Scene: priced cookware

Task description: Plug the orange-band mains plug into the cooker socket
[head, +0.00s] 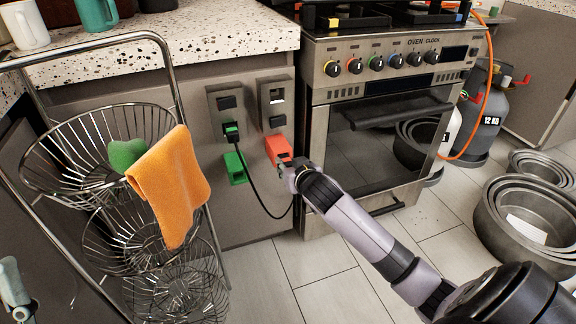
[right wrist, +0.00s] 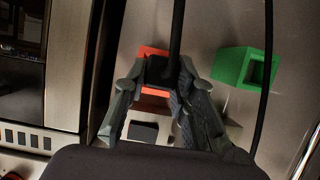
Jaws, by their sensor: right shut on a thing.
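My right gripper (head: 290,170) is at the orange-red block (head: 278,150) low on the cabinet side. In the right wrist view my right gripper (right wrist: 150,100) is shut on a black plug (right wrist: 160,70) with a black cable; the orange-red block (right wrist: 153,52) shows behind it. The plug's band and pins are hidden. Above the block in the head view is the right socket panel (head: 264,102), nearest the cooker; its dark lower part (right wrist: 143,132) shows in the wrist view.
A green-marked plug (head: 231,130) sits in the left panel (head: 213,108), its black cable (head: 256,200) looping down near my right gripper. A green block (head: 235,168) is below. The wire rack (head: 150,220) with an orange cloth (head: 170,185) stands left, the cooker (head: 385,120) right.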

